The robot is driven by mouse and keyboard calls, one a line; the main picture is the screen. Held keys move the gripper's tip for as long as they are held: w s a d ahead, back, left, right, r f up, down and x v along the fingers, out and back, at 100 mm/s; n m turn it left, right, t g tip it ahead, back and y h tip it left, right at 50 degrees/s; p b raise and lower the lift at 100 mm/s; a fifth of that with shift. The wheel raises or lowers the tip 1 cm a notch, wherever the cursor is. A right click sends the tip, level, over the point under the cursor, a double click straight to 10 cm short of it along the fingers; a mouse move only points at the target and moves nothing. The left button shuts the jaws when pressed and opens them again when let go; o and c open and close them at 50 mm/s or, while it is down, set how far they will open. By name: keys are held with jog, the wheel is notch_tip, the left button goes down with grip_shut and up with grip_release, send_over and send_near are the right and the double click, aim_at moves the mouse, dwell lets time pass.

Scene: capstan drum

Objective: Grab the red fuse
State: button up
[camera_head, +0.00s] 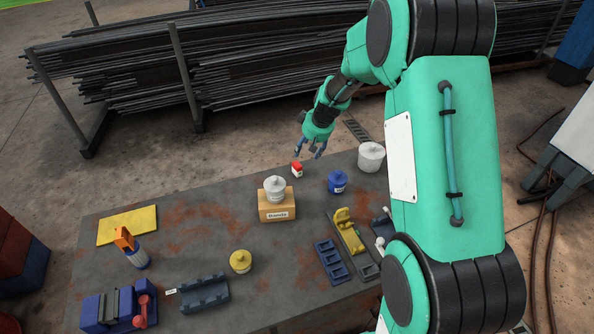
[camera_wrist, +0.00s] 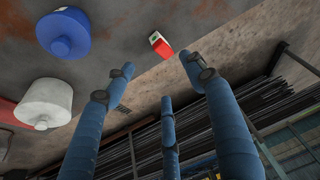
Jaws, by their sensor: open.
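The red fuse (camera_head: 296,169) is a small red block with a white end. It lies near the table's far edge, behind a white jar on a wooden block. It also shows in the wrist view (camera_wrist: 160,45) at the upper middle, with its white end towards the top. My gripper (camera_head: 310,152) is open and empty, just above and to the right of the fuse in the head view. In the wrist view my gripper's blue fingers (camera_wrist: 162,85) are spread apart below the fuse, and none touches it.
A blue jar (camera_head: 338,182) and a white jar (camera_head: 371,156) stand right of the fuse. Another white jar (camera_head: 275,188) sits on a wooden block (camera_head: 277,207) in front. A yellow jar (camera_head: 240,261) stands nearer. Metal bar racks (camera_head: 240,65) stand beyond the table (camera_head: 185,225).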

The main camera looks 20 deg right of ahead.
jog(key=shift+w+d+f, duration=0.1)
jog(key=shift+d+f, duration=0.05)
jog(key=shift+f, duration=0.15)
jog(key=shift+f, duration=0.1)
jog(key=b, duration=0.1)
send_over(299, 164)
jog(key=s, duration=0.3)
notch_tip(299, 164, down, 6)
jog(key=f, duration=0.1)
jog(key=shift+w+d+f, duration=0.3)
jog(key=shift+f, duration=0.05)
jog(key=shift+f, duration=0.15)
jog(key=shift+b+x, duration=0.85)
jog(key=shift+x, duration=1.6)
jog(key=shift+w, duration=0.2)
jog(key=c, duration=1.3)
jog(key=shift+r, duration=0.2)
